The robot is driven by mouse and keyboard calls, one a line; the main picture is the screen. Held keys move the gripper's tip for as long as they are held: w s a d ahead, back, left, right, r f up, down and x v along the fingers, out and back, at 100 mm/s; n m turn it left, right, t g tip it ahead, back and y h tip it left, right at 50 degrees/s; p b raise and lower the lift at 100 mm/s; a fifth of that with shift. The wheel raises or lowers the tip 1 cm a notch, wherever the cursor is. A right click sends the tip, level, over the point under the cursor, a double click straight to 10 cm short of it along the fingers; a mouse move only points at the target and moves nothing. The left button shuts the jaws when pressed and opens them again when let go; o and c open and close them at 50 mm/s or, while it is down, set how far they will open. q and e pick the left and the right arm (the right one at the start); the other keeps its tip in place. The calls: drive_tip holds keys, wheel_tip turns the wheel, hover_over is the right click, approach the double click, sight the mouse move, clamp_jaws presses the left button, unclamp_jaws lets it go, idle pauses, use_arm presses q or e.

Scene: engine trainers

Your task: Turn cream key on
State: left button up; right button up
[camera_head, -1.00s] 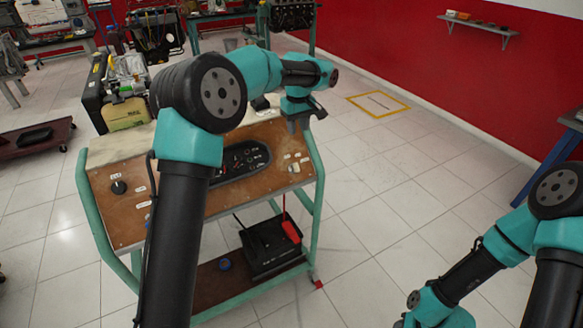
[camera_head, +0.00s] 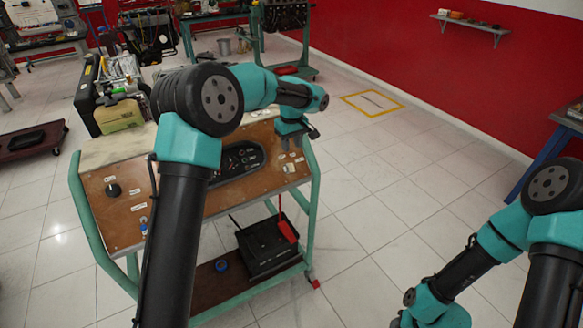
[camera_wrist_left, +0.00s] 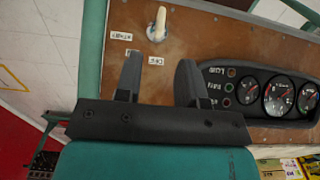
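The cream key (camera_wrist_left: 157,24) stands out of the brown trainer panel (camera_wrist_left: 205,40) at the top of the left wrist view. Small white labels lie around its base; one seems to read START, upside down. My left gripper (camera_wrist_left: 157,72) is open and empty, its two fingers apart below the key in that view and not touching it. In the head view my left gripper (camera_head: 291,142) hangs over the right part of the panel (camera_head: 125,215); the key is too small to tell for sure there. My right gripper's fingers are outside the views.
A gauge cluster (camera_wrist_left: 275,92) sits beside the left gripper in the wrist view. A black knob (camera_head: 113,190) is at the panel's left. A black battery-like box (camera_head: 265,248) with a red clamp (camera_head: 288,230) stands on the lower shelf. Open tiled floor lies to the right.

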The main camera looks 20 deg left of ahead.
sight(292, 167)
use_arm(q)
wheel_tip(292, 167, down, 10)
drive_tip(key=shift+f, duration=0.15)
idle(0.3)
clamp_jaws()
